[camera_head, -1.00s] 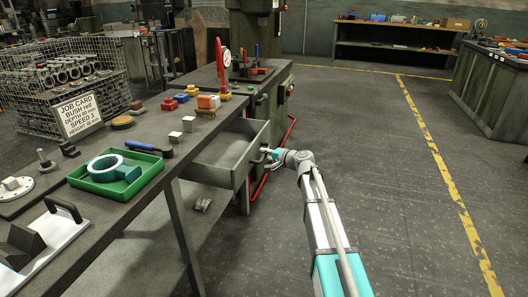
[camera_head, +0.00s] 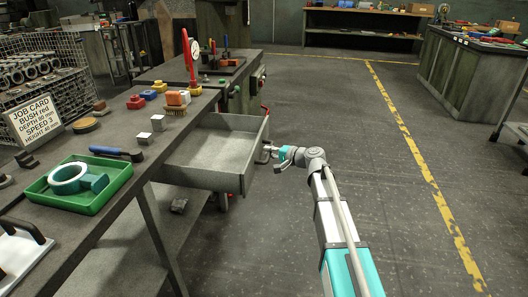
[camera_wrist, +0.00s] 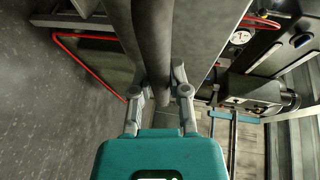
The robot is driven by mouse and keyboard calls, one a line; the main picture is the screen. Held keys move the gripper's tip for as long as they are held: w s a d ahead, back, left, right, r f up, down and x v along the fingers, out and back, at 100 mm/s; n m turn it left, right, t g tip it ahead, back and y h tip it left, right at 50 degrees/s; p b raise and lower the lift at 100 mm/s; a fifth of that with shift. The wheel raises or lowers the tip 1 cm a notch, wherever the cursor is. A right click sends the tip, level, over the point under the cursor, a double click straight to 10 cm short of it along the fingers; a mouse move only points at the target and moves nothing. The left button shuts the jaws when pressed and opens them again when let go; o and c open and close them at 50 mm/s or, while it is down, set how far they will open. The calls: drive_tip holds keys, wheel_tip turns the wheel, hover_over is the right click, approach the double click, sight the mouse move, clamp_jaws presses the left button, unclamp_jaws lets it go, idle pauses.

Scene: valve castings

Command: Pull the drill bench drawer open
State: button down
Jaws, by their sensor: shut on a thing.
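The drill bench drawer (camera_head: 222,152) is a grey open-topped box sticking out from the right side of the dark bench (camera_head: 112,196). Its inside looks empty in the head view. My gripper (camera_head: 270,152) is at the drawer's front face, shut on the drawer handle. In the wrist view my gripper (camera_wrist: 161,92) has its two grey fingers on either side of the dark bar-like drawer handle (camera_wrist: 153,60). The fingertips partly hide the handle, and in the head view the handle is small and mostly covered.
On the bench stand a green tray (camera_head: 112,192) with a ring casting, a job card (camera_head: 36,115), metal blocks (camera_head: 158,123) and coloured parts. A wire basket (camera_head: 70,98) is at the left. The floor (camera_head: 370,160) to the right is clear.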

drive_tip(key=shift+w, duration=0.3)
drive_tip(key=c, duration=0.6)
unclamp_jaws()
drive_tip(key=shift+s+a, duration=0.1)
drive_tip(key=shift+s, duration=0.1)
